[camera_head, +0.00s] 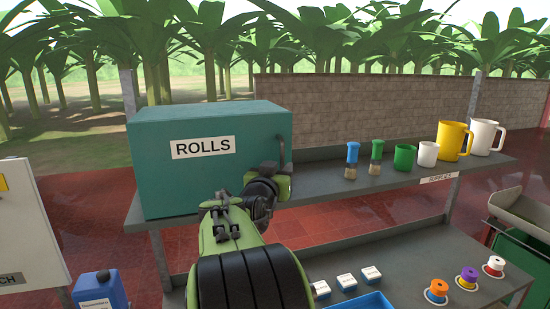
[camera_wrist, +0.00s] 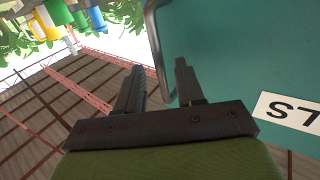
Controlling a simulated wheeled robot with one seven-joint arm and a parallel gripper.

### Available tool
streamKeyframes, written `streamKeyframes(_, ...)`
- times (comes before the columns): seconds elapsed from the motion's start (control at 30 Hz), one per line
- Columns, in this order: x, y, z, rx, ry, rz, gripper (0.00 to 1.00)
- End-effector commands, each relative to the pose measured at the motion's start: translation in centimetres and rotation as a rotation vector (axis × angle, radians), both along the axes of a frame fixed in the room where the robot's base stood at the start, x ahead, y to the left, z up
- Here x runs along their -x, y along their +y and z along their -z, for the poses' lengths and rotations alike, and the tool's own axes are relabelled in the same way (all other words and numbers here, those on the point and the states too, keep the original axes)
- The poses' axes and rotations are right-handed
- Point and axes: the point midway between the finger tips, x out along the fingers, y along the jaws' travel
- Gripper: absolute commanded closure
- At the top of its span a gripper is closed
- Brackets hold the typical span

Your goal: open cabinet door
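The teal cabinet (camera_head: 160,185) with a white ROLLS label (camera_head: 203,147) stands on the upper grey shelf, and its door looks shut. A dark grey upright handle (camera_head: 282,150) is at the right end of its front; its lower part is hidden behind my gripper. My gripper (camera_head: 277,172) is at the handle in the head view. In the wrist view, the two dark fingers of my gripper (camera_wrist: 160,65) are apart.
Small blocks and spools (camera_head: 467,278) are on the lower shelf.

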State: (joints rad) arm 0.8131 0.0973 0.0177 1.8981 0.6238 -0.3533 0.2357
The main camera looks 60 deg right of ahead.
Motion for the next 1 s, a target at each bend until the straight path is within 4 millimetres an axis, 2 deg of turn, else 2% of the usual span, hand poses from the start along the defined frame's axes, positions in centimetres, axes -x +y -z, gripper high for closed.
streamKeyframes(0.13, -0.3, -1.7, -0.3, -0.001, 0.000, 0.001, 0.62)
streamKeyframes(0.4, -0.4, -2.0, 0.0, 0.000, 0.000, 0.000, 0.62)
streamKeyframes(0.67, -0.4, -1.9, 0.0, -0.001, 0.000, -0.001, 1.00)
streamKeyframes(1.0, -0.4, -1.9, 0.0, -0.001, 0.000, 0.000, 1.00)
